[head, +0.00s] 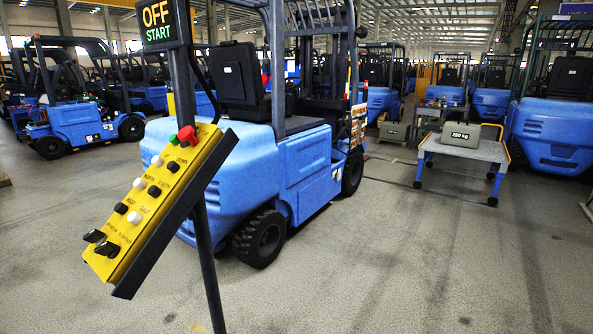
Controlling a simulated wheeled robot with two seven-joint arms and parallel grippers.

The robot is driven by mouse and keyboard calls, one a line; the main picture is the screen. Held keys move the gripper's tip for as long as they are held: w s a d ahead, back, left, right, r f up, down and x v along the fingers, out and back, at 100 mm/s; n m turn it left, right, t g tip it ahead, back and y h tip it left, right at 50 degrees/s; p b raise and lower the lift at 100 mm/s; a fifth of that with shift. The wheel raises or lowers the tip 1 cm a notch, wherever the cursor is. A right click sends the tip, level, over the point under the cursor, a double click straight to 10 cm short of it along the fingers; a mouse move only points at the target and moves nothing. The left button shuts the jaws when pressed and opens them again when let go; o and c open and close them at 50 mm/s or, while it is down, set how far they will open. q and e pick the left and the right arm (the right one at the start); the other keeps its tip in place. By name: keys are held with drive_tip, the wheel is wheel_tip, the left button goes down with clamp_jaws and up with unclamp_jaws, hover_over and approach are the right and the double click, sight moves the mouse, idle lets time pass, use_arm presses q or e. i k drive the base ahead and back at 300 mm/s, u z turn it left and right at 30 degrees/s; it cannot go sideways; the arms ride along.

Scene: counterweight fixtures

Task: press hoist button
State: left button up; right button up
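A yellow hoist control panel (160,200) hangs tilted on a dark post (207,265) at the left of the head view. It carries black and white push buttons in pairs, with labels such as DOWN, NORTH, SOUTH, WEST and EAST. A red knob (186,134) with a green part beside it sits at its top end. Two black switches (100,243) sit at its lower end. A display (159,23) above reads OFF in yellow and START in green. Neither of my grippers is in view.
A blue forklift (280,150) stands close behind the panel. A wheeled cart (464,146) at right bears a grey 250 kg weight (460,134). Another grey weight (394,131) stands farther back. More blue forklifts line the hall. The floor at front right is clear.

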sight(173, 139)
drive_tip(key=z, duration=0.35)
drive_tip(key=i, duration=0.9)
drive_tip(key=u, duration=0.35)
